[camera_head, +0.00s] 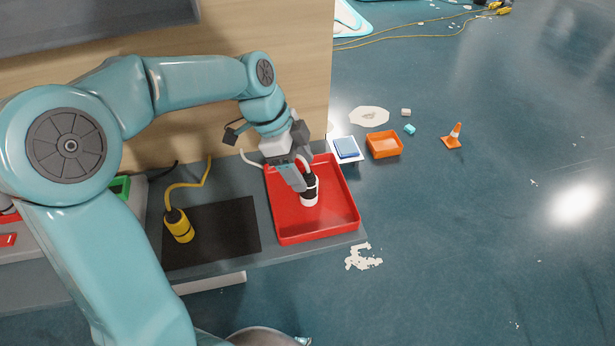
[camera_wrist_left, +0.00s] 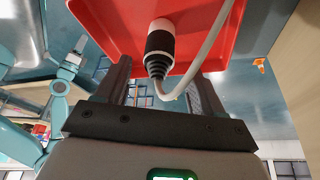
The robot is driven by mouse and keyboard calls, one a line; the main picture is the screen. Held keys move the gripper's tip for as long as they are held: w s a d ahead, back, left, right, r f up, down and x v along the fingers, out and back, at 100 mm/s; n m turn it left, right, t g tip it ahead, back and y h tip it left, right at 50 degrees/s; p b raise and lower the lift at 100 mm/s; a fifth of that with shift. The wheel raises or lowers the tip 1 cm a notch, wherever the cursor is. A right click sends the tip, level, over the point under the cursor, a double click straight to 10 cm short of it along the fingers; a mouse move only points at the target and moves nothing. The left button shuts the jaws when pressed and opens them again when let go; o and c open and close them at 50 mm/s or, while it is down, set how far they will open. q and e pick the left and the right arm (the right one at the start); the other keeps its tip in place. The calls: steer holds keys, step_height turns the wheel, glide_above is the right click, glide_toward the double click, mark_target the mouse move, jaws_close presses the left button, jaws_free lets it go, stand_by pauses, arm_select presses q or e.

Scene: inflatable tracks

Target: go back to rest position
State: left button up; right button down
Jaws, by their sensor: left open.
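My left gripper (camera_head: 300,184) reaches down over the red tray (camera_head: 340,222) on the bench. Its two jaws are apart in the left wrist view (camera_wrist_left: 162,90). A black-and-white plug (camera_head: 310,193) with a white cable is in the tray, beside the fingers in the head view. In the wrist view the plug (camera_wrist_left: 160,45) shows ahead of the open fingers, with a gap on both sides. A teal arm with what looks like a small gripper (camera_wrist_left: 76,52), perhaps my right one, shows at the left of the wrist view; its jaws are too small to read.
A wooden panel (camera_head: 300,70) rises behind the bench.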

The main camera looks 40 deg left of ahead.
arm_select(q)
steer(key=shift+v, duration=1.15)
steer(key=shift+w, duration=0.1)
